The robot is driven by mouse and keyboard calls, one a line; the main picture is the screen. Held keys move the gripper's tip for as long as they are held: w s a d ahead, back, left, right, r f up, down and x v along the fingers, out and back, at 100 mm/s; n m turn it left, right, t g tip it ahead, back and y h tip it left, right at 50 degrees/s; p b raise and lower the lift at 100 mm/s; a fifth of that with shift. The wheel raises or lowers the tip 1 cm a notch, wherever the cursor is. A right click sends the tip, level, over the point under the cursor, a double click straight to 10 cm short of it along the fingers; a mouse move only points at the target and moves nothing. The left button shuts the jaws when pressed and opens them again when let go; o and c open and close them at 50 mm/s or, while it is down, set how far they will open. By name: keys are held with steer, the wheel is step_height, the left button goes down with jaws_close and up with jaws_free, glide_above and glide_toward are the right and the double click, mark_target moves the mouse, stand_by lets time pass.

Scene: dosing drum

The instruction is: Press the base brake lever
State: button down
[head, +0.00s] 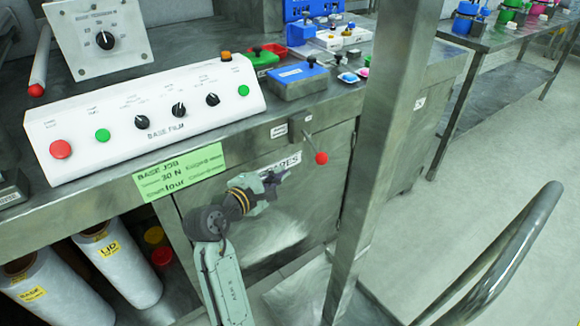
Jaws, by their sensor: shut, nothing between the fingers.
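A short metal lever with a red ball knob (321,158) sticks out below the bench's front edge, right of centre. Small white labels sit by its root, too small to read, so I cannot tell for sure that it is the base brake lever. My gripper (284,174) is shut and empty, in front of the grey cabinet door, left of and slightly lower than the knob. A gap shows between the fingertips and the knob. A second red-tipped lever (37,89) stands at the far left of the bench.
The white "BASE FILM" panel (150,120) and a green job card (180,172) are to the left. A steel post (378,130) stands just right of the lever. A curved metal handrail (510,245) is at lower right; floor beyond is clear.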

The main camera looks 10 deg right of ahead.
mark_target(314, 147)
steer(key=w+d+p, duration=0.2)
steer(key=w+d, duration=0.1)
steer(key=d, duration=0.5)
steer(key=shift+s+d+r+p, duration=0.1)
steer(key=shift+s+r+p, duration=0.15)
steer(key=shift+p, duration=0.4)
